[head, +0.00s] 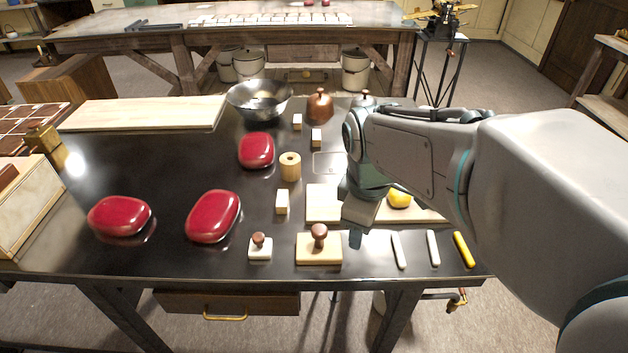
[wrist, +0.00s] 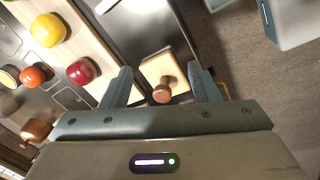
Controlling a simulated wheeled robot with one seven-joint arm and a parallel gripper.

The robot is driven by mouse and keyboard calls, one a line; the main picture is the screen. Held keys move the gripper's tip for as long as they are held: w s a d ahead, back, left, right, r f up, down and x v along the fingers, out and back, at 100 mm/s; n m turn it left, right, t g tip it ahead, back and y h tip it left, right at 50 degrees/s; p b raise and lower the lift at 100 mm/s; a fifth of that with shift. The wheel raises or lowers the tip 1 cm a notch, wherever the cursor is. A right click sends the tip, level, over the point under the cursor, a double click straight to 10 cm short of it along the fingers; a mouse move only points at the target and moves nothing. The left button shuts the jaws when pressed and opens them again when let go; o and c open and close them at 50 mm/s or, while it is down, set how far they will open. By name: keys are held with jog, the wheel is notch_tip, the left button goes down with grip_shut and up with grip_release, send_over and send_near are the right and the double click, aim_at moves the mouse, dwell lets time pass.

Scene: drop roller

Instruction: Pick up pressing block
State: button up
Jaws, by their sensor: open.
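A pale wooden pressing block (head: 318,252) with a round brown knob stands near the front edge of the dark table. A smaller block (head: 260,252) with a similar knob stands to its left. My gripper (head: 355,236) is just right of the larger block in the head view, pointing down, with part of it hidden by my arm. In the wrist view, my gripper (wrist: 161,75) is open. A knobbed wooden block (wrist: 160,69) shows between and beyond its fingers, with its knob toward the camera. Nothing is held. I cannot tell the exact height gap.
Two white sticks and a yellow stick (head: 463,249) lie right of the gripper. A yellow fruit (head: 400,198) rests on a pale board behind it. Red rounded lidded shapes (head: 213,216) lie to the left. A wooden cylinder (head: 290,167) and a metal bowl (head: 259,100) stand farther back.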

aim_at(319, 229)
jog(key=w+a+r+n+g+p, duration=0.1)
jog(key=w+a+r+n+p, duration=0.2)
jog(key=w+a+n, duration=0.7)
jog(key=s+d+f+n, duration=0.1)
jog(key=f, duration=0.1)
jog(key=s+d+f+n, duration=0.1)
jog(key=f, duration=0.2)
jog(key=s+f+n, duration=0.1)
jog(key=f+n, duration=0.1)
jog(key=shift+s+d+f+g+y, duration=0.3)
jog(key=shift+s+d+f, duration=0.05)
jog(key=shift+d, duration=0.05)
jog(key=shift+s+f+p, duration=0.15)
jog(key=shift+f+p, duration=0.05)
jog(key=shift+f, duration=1.35)
jog(key=shift+s+f+p, duration=0.1)
jog(key=shift+f+p, duration=0.05)
jog(key=shift+f, duration=1.4)
jog(key=c, duration=1.1)
jog(key=shift+r, duration=0.1)
